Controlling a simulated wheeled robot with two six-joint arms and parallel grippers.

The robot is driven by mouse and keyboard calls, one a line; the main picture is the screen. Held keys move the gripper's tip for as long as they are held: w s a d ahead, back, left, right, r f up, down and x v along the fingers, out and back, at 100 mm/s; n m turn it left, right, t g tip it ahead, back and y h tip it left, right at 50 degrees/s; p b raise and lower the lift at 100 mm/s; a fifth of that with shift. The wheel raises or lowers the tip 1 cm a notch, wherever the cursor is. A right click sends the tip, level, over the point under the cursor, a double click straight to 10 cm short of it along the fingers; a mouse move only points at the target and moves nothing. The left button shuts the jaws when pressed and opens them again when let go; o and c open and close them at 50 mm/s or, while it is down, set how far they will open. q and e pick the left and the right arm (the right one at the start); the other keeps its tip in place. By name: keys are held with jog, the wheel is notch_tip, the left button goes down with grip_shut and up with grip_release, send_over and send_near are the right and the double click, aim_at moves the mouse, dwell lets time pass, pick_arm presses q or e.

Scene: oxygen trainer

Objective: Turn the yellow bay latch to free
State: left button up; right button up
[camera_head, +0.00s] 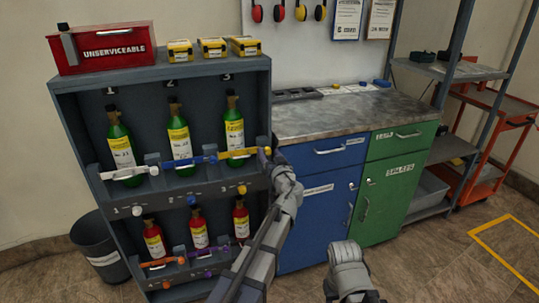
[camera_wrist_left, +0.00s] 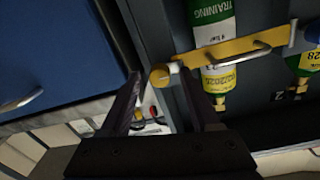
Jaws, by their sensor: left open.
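The yellow bay latch (camera_head: 245,153) lies across the front of the green bottle (camera_head: 234,125) in bay 3 of the grey rack. In the left wrist view the yellow latch (camera_wrist_left: 222,50) is a flat bar with a metal handle, crossing the bottle (camera_wrist_left: 212,25). Its round yellow end with a pale pin appears between the fingertips. My left gripper (camera_head: 267,154) is open at the right end of this latch, by the rack's right edge. Whether a finger touches the latch cannot be told.
A white latch (camera_head: 129,172) and a blue latch (camera_head: 190,160) cross the other upper bays. Small red bottles (camera_head: 198,232) stand on the shelf below. A blue cabinet (camera_head: 320,220) stands close to the rack's right side. A red box (camera_head: 103,47) sits on top.

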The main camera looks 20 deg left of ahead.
pick_arm(q)
jog(key=shift+c, duration=0.4)
grip_shut()
jog(key=m, duration=0.4)
jog(key=shift+m, duration=0.4)
jog(key=m, duration=0.4)
jog(key=shift+d+m+p, duration=0.1)
jog(key=shift+m+p, duration=0.2)
jog(key=shift+p, duration=0.05)
jog(key=m, duration=0.4)
jog(key=shift+m+g, duration=0.3)
jog(key=shift+m, duration=1.7)
